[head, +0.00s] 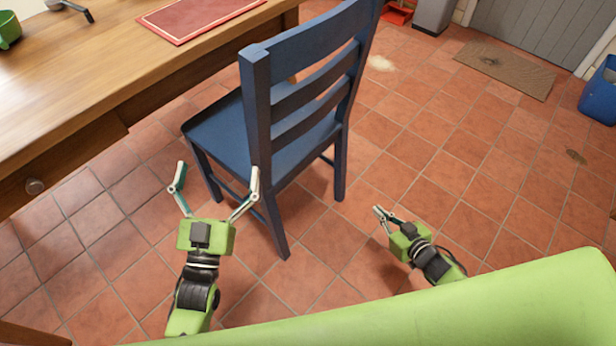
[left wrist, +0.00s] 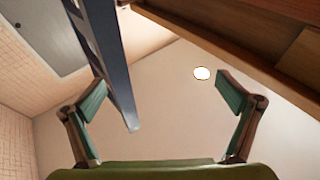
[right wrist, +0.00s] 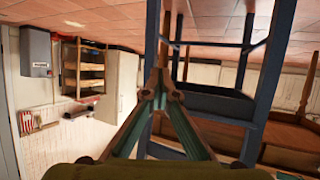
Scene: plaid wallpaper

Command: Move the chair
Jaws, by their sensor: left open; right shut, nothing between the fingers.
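The blue wooden chair (head: 262,130) stands upright on the tiles beside the desk, its slatted back toward me. My left gripper (head: 217,172) is open at the chair's near side. Its right finger overlaps the near back post in the head view; I cannot tell if they touch. In the left wrist view the chair's blue post (left wrist: 108,65) reaches between the open fingers (left wrist: 165,88), closer to the left one. My right gripper (head: 381,213) is shut and empty, right of the chair and apart from it. The right wrist view shows chair legs (right wrist: 265,80) beyond its fingertips (right wrist: 160,75).
The wooden desk (head: 90,60) stands left, with a red mat (head: 200,15) and a green mug (head: 9,30) on top. A doormat (head: 505,70) and blue bin (head: 600,95) are farther off.

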